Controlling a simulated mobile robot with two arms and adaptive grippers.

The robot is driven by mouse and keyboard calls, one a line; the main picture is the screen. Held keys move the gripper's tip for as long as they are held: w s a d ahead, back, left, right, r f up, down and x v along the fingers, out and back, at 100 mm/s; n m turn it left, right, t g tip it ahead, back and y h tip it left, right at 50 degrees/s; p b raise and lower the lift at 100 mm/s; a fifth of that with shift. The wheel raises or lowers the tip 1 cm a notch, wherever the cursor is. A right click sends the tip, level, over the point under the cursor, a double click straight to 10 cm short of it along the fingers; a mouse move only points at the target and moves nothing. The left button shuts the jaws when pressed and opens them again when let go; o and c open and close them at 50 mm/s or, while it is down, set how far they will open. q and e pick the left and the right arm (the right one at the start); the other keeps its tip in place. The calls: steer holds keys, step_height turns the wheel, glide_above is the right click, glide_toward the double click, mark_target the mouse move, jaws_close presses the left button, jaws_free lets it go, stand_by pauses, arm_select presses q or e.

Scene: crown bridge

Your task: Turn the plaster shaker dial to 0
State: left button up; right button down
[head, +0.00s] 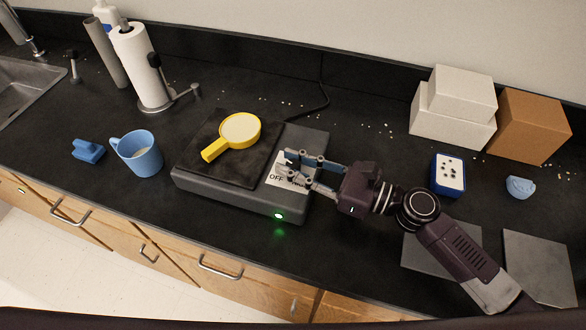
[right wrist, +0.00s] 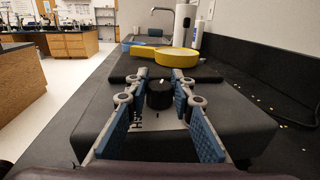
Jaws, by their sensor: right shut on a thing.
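The plaster shaker (head: 225,198) is a dark grey box on the black counter, with a darker plate (head: 205,145) on top. A green light (head: 278,215) glows on its front. My right gripper (head: 292,164) reaches in from the right over the shaker's right end. In the right wrist view the black dial (right wrist: 159,97) with a small white mark sits between the fingertips, and the gripper is shut on it. In the head view the fingers hide the dial. My left gripper is not in view.
A yellow handled mould (head: 218,145) with pale filling lies on the plate. A blue mug (head: 138,156) and a small blue block (head: 88,151) stand left. A paper towel roll (head: 140,65) is behind. Boxes (head: 455,125), a blue-white holder (head: 448,178) and grey tiles (head: 540,265) are right.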

steer(key=n+g+y+b, duration=0.1)
steer(key=n+g+b, duration=0.2)
steer(key=g, duration=0.2)
steer(key=shift+w+f, duration=0.1)
steer(key=shift+w, duration=0.05)
steer(key=shift+n+g+y+b, duration=0.3)
steer(key=shift+n+g+b, duration=0.85)
steer(key=shift+n+g, duration=0.55)
steer(key=shift+r+g, duration=0.2)
steer(key=shift+g, duration=0.2)
steer(key=c, duration=1.7)
jaws_free()
steer(key=shift+a, duration=0.1)
steer(key=shift+o, duration=0.2)
steer(key=shift+f, duration=0.1)
steer(key=d, duration=0.8)
steer(key=w+d, duration=0.1)
steer(key=d, duration=0.3)
